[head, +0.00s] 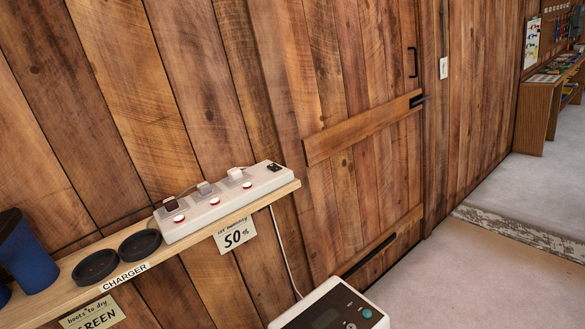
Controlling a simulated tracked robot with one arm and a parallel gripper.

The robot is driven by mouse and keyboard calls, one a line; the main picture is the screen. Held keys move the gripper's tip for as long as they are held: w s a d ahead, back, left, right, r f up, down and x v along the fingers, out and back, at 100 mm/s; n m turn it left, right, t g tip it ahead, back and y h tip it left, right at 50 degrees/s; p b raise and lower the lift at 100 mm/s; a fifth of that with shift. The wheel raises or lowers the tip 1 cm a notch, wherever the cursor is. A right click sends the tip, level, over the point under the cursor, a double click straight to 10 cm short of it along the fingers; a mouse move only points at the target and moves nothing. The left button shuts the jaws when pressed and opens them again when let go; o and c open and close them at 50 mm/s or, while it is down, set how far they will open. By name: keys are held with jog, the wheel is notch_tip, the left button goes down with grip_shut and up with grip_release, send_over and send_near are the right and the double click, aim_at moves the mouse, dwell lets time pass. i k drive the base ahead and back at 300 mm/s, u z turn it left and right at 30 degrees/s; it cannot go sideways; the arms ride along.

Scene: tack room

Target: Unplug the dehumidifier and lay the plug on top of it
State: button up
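The dehumidifier (332,307), a white box with a dark display and a green button, shows only its top, cut off by the bottom edge. A power strip (222,204) lies on a wooden wall shelf. My gripper is not in view.
On the shelf (65,287) are two round black pads (140,244) behind a CHARGER label, and a dark blue cylinder (27,255) at far left. Paper notes (234,234) hang below. A plank door (365,130) is behind. Open floor (470,275) lies right, with a threshold edge.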

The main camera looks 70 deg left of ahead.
aim_at(235, 174)
jog(key=z, duration=0.4)
jog(key=i, duration=2.35)
jog(key=u, duration=3.4)
jog(key=i, duration=0.5)
jog(key=u, duration=0.3)
